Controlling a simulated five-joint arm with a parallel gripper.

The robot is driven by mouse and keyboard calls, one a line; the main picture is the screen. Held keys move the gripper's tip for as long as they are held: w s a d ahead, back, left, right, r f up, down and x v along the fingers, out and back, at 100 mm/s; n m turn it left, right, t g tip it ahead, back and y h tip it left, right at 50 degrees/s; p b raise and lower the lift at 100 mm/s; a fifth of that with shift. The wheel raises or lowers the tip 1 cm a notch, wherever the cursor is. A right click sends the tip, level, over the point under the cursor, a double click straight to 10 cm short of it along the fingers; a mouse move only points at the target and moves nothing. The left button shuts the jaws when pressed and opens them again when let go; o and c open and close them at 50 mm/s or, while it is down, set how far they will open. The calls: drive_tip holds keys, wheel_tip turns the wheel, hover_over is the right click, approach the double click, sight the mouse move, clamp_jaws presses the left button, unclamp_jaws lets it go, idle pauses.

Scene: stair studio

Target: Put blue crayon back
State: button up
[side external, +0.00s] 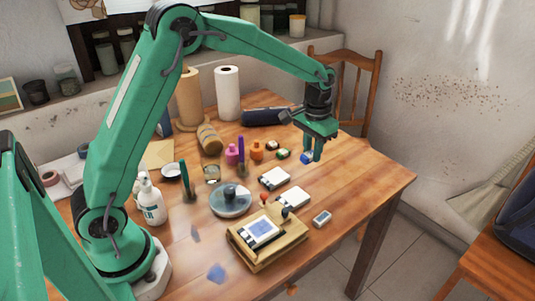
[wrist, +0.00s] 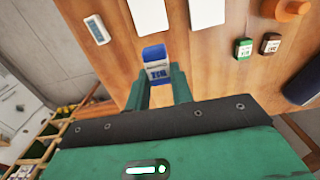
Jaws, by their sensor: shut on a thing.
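The blue crayon (side external: 306,157) is a short blue block with a pale lettered band. My gripper (side external: 313,156) points down over the right part of the table and is shut on it. In the wrist view the blue crayon (wrist: 154,54) sits between the two green fingertips (wrist: 158,88), its blue end facing away from my palm. Its lower part is partly hidden by the fingers in the side view. A green block (side external: 282,154) and a dark brown block (side external: 283,141) with similar labels stand close by on the table; the wrist view also shows the green one (wrist: 243,49).
A dark blue case (side external: 265,116) lies behind. Two white-topped flat boxes (side external: 274,178), a small white block (side external: 321,218) and a wooden box (side external: 268,240) lie nearer. The right table side is clear.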

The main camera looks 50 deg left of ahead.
drive_tip(key=shift+w+a+f, duration=0.15)
drive_tip(key=shift+w+a, duration=0.15)
drive_tip(key=shift+w, duration=0.1)
hover_over(295, 164)
wheel_tip(295, 164, down, 7)
drive_tip(key=shift+f, duration=2)
drive_tip(key=shift+f, duration=0.15)
drive_tip(key=o, duration=0.9)
